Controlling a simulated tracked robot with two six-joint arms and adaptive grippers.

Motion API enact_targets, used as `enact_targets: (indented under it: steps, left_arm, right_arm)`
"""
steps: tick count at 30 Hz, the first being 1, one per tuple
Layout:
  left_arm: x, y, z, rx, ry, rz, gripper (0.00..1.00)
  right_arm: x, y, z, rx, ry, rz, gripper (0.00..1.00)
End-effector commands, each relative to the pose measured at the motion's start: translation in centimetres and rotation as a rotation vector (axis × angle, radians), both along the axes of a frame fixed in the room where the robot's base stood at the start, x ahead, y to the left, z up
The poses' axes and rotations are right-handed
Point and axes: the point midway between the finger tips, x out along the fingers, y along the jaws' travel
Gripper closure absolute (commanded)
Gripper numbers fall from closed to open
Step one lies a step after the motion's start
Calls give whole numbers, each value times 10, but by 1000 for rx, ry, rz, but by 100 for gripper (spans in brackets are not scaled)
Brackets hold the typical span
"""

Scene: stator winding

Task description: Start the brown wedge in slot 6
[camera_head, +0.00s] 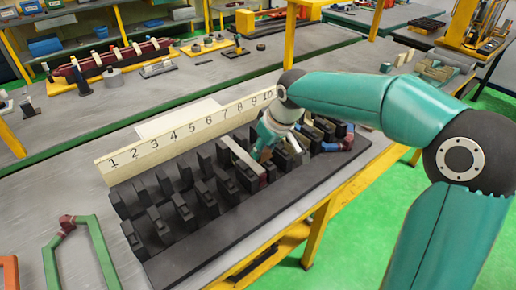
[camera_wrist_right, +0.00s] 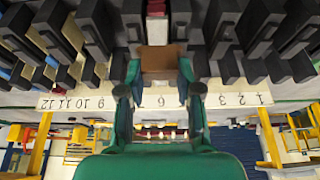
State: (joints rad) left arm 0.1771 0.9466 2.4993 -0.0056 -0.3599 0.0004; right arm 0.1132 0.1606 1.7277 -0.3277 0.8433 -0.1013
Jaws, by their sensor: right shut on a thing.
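The brown wedge (camera_wrist_right: 158,62) is held between the fingertips of my right gripper (camera_wrist_right: 160,80). In the right wrist view it lines up with the number 6 on the plate behind, and a white and red piece (camera_wrist_right: 157,8) lies in line with it. My right gripper (camera_head: 268,142) also shows in the head view, low over the slotted dark stator block (camera_head: 215,237). A pale strip with a dark red end (camera_head: 240,155) lies among the teeth beside it. The wedge is hidden in the head view. I cannot tell whether it touches the slot. My left gripper is out of view.
The cream number plate (camera_head: 185,133) stands along the block's back edge. Dark teeth (camera_head: 183,213) rise close on both sides of the gripper. A red and blue part (camera_head: 340,140) lies at the block's right end. A green coil (camera_head: 52,265) lies at the left.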

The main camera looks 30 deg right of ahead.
Motion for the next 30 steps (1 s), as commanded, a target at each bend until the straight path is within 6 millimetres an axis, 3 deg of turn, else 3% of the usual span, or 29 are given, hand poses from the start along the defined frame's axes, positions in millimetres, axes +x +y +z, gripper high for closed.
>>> enact_targets:
  steps: [30]
  left_arm:
    - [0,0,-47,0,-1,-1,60]
  right_arm:
    - [-3,-5,-59,0,0,-11,100]
